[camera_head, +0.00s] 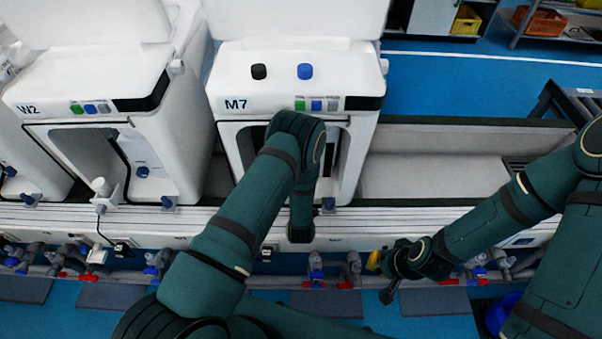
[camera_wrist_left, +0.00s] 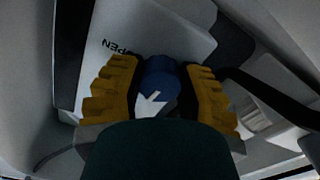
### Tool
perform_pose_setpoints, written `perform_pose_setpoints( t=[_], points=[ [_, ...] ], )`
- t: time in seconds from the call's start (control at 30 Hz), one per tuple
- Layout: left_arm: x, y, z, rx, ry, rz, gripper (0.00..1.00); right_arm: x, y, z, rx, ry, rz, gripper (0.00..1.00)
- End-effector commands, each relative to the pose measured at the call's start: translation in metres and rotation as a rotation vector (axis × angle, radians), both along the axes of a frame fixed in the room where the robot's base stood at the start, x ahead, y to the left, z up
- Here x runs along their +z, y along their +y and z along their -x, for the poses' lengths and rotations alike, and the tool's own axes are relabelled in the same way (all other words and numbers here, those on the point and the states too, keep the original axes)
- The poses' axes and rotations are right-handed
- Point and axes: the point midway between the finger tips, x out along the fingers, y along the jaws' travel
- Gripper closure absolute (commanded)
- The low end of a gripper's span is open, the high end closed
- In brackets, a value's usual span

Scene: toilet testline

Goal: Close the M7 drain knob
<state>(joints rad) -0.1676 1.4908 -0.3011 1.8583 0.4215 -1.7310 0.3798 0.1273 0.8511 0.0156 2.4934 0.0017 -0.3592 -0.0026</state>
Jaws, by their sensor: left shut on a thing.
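The M7 unit (camera_head: 230,95) is a white box with a front opening, in the middle of the head view. My left arm reaches down in front of it, and its gripper is hidden there. In the left wrist view my left gripper (camera_wrist_left: 160,92) has its yellow fingers on both sides of the blue drain knob (camera_wrist_left: 158,74), shut on it. A white arrow on the knob points down and left in that picture. "OPEN" is printed on the white plate (camera_wrist_left: 180,35) behind it. My right gripper (camera_head: 385,272) is low at the right, away from M7; its finger opening is unclear.
The W2 unit (camera_head: 60,85) stands left of M7. A black knob (camera_head: 259,71) and a blue knob (camera_head: 305,71) sit on M7's top. An empty white trough (camera_head: 430,165) lies to the right. Pipes with red and blue valves (camera_head: 316,268) run below the bench.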

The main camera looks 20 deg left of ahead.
Motion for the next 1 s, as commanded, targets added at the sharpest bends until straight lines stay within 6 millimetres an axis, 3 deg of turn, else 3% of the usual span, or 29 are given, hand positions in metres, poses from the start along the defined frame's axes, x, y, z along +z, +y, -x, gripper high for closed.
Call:
perform_pose_setpoints(
  t=[0.27, 0.3, 0.37, 0.4, 0.77, 1.0],
  points=[
    [0.001, 0.0, -0.001, 0.0, -0.004, -0.001, 1.0, 0.0, 0.0, 0.0, 0.0, 0.0, 0.0, 1.0],
    [0.001, 0.0, -0.001, 0.0, -0.004, -0.001, 0.54, 0.0, 0.0, 0.0, 0.0, 0.0, 0.0, 1.0],
    [0.001, 0.0, -0.001, 0.0, -0.003, -0.001, 0.33, 0.0, 0.0, 0.0, 0.0, 0.0, 0.0, 1.0],
    [0.001, 0.0, -0.001, 0.001, -0.003, -0.001, 0.29, 0.0, 0.0, 0.0, 0.0, 0.0, 0.0, 1.0],
    [0.0, -0.001, 0.003, 0.0, 0.0, -0.001, 0.29, 0.0, 0.0, 0.0, 0.0, 0.0, 0.0, 1.0],
    [-0.001, -0.011, 0.038, -0.002, 0.005, -0.001, 0.29, 0.0, 0.0, 0.0, 0.0, 0.0, 0.0, 1.0]
  ],
)
